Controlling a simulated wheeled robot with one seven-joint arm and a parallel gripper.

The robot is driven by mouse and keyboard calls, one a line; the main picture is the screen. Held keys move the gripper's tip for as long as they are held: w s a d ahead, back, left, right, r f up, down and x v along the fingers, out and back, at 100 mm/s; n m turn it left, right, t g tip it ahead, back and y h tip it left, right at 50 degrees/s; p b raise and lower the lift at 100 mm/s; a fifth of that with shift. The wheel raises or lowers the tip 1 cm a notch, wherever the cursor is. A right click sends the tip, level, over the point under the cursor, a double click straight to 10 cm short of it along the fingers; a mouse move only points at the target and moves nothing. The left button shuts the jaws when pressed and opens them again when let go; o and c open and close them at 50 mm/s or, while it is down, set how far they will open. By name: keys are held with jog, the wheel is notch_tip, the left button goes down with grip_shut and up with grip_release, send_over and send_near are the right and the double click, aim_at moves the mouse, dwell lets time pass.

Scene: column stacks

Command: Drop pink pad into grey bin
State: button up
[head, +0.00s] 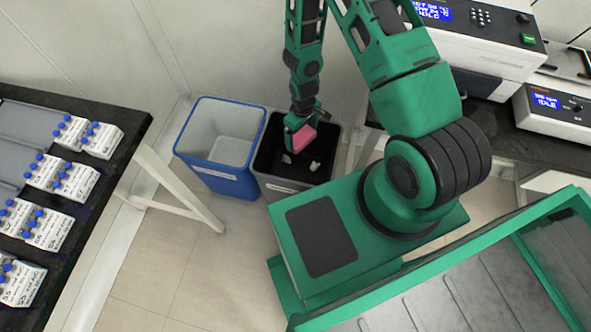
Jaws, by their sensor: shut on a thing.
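The pink pad (302,138) is in my gripper (300,127), which is shut on it. My gripper points down and holds the pad over the opening of the grey bin (286,184). The bin stands on the floor beside a blue bin and has a dark inside. Small pale items lie inside the grey bin. My arm hides part of the grey bin's back rim. I cannot tell exactly how high the pad is above or inside the rim.
A blue bin (223,151) stands directly left of the grey bin. A dark table (101,181) at the left holds several white bottle packs with blue caps. Lab instruments (487,38) stand on a dark bench at the right. Floor at the lower left is clear.

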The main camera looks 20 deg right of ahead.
jog(key=shift+f, duration=1)
jog(key=o, duration=0.8)
notch_tip(320, 180, up, 11)
jog(key=shift+w+f, duration=0.1)
jog(key=shift+f, duration=0.05)
